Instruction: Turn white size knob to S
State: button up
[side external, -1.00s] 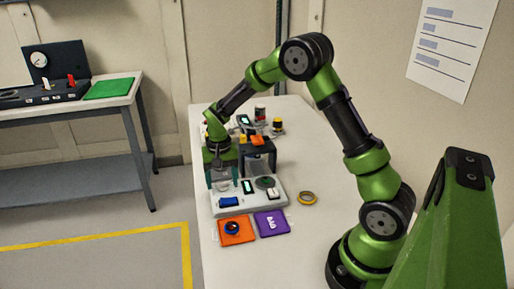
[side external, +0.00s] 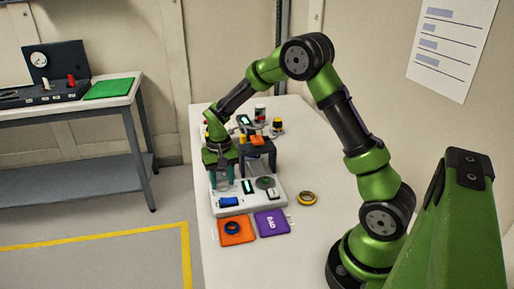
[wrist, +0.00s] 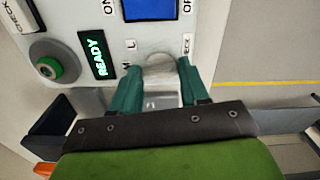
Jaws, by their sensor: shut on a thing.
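The white size knob (wrist: 159,64) shows in the wrist view between my teal fingertips, on the face of a pale control box (wrist: 210,20). My gripper (wrist: 158,74) is shut on the knob, one finger on each side. The letters M and L are printed just left of the knob. No S mark can be made out, and the knob's pointer direction cannot be told. In the side external view my gripper (side external: 222,184) reaches down to the left part of the control box (side external: 250,205), and the knob is hidden there.
The box also carries a lit READY display (wrist: 95,52), a blue switch (wrist: 150,8) and a green round button (wrist: 45,65). An orange pad (side external: 237,239) with a dark blue ring, a purple pad (side external: 272,223) and a yellow ring (side external: 307,198) lie nearby. A dark stand (side external: 258,158) is close behind.

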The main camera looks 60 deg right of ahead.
aim_at(222, 182)
jog(key=n, duration=0.6)
dwell(0.6)
jog(key=o, duration=1.1)
jog(key=shift+c, duration=0.2)
notch_tip(222, 182, up, 17)
